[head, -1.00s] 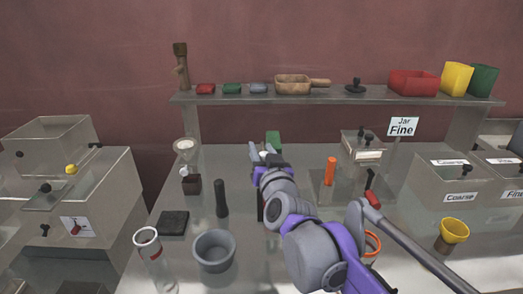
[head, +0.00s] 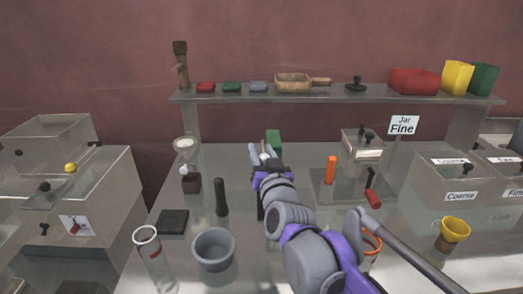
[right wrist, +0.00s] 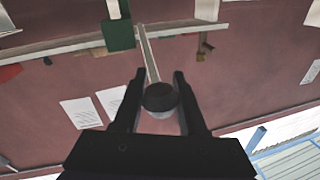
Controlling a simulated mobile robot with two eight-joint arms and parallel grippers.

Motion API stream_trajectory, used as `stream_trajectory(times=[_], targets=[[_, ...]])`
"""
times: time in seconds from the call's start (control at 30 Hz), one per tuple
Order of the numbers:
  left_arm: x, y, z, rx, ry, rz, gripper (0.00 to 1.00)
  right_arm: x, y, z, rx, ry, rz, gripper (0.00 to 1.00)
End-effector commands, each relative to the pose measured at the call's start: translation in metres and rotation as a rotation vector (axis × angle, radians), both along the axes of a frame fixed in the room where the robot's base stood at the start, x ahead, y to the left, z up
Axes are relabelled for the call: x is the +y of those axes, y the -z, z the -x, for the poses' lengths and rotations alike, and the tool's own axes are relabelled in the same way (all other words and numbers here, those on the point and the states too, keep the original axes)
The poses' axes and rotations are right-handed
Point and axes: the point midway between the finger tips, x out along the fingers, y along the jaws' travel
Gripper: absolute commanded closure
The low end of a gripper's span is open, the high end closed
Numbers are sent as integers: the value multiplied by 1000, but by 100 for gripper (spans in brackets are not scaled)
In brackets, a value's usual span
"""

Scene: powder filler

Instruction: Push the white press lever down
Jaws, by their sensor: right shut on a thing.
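My right gripper (head: 262,152) reaches to the back middle of the table, in front of a small green block (head: 273,140). In the right wrist view, its two black fingers (right wrist: 162,95) stand either side of a rounded knob with a dark top and pale underside. The knob is on the end of a pale rod, which I take as the white press lever (right wrist: 149,55). The gripper is shut on this knob. In the head view a small white spot shows between the fingers, and the rest of the lever is hidden by my gripper. My left gripper is not in view.
A grey mortar bowl (head: 213,249), a dark pestle (head: 221,197) and a glass tube (head: 153,258) stand at the front left. An orange cylinder (head: 330,170) stands right of my arm. A shelf (head: 220,97) crosses the back.

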Motion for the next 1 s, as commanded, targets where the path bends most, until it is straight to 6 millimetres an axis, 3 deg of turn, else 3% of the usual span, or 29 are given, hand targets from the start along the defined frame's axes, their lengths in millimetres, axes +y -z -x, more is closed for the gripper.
stream_trajectory(times=[0.6, 1.0], targets=[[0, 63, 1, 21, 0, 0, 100, 0, 72, 4, -471, 0, 1, 100], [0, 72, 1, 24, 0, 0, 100, 1, 98, -2, -471, -1, 0, 100]])
